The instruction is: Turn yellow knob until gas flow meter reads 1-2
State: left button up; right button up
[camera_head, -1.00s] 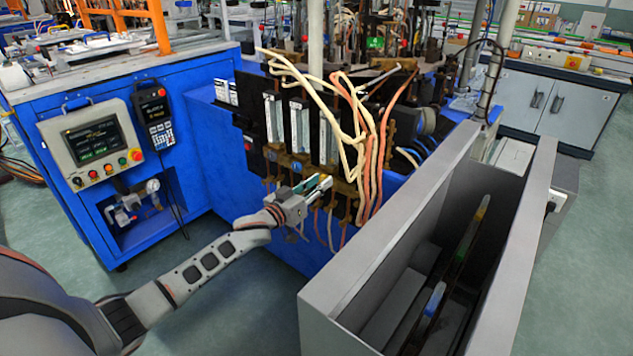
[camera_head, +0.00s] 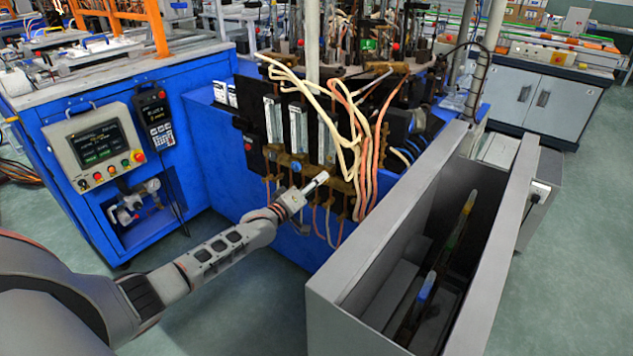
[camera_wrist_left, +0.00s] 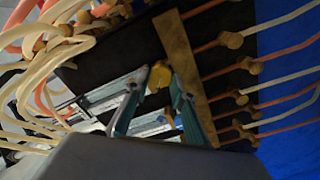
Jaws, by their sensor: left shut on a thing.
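My left gripper (camera_head: 319,180) reaches in from the left to the lower front of the gas panel, below the flow meters. In the left wrist view its two teal fingers (camera_wrist_left: 159,84) are shut on the yellow knob (camera_wrist_left: 159,75), one finger on each side. In the head view the gripper hides the knob. The flow meters are tall clear-and-white tubes, one at the left (camera_head: 272,120), one in the middle (camera_head: 298,127) and one at the right (camera_head: 326,140). Their readings are too small to tell. My right gripper is not in view.
Cream and orange hoses (camera_head: 352,140) hang beside the meters on the right. A brass bar with hose fittings (camera_wrist_left: 190,70) runs close to the fingers. A grey open-topped bin (camera_head: 370,245) stands at the right. A blue cabinet with a control screen (camera_head: 97,145) stands at the left.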

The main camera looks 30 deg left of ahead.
pick_arm(q)
jog(key=shift+n, duration=0.3)
jog(key=o, duration=1.1)
jog(key=shift+s, duration=0.1)
jog(key=s+a, duration=0.1)
jog(key=s, duration=1)
jog(key=shift+s+a, duration=0.35)
